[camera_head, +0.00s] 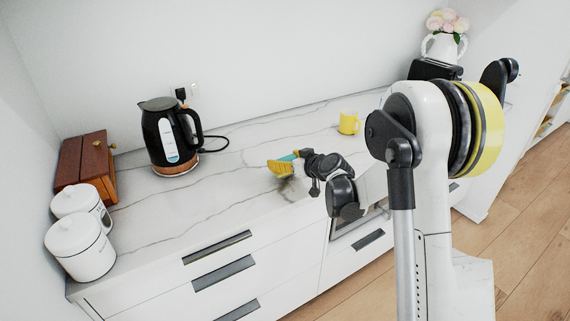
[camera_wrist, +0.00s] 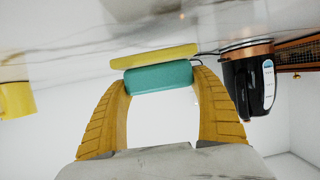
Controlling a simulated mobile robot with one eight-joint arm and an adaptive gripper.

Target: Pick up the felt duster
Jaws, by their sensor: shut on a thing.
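The felt duster is a small block with a teal part and a yellow part. In the wrist view the teal part (camera_wrist: 158,77) sits between the tips of my two yellow fingers, with the yellow layer on its far side. My gripper (camera_wrist: 160,80) is shut on it. In the head view my gripper (camera_head: 284,164) is over the middle of the marble counter, and a bit of the teal duster (camera_head: 289,157) shows at the fingers. The fingers hide the rest there. I cannot tell for sure whether the duster touches the counter.
On the marble counter (camera_head: 235,190), a black kettle (camera_head: 170,138) stands left of my gripper, with white canisters (camera_head: 80,247) and a wooden box (camera_head: 83,160) further left. A yellow mug (camera_head: 349,123) stands to the right. A black toaster (camera_head: 433,70) and flower vase (camera_head: 442,46) are at the far right.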

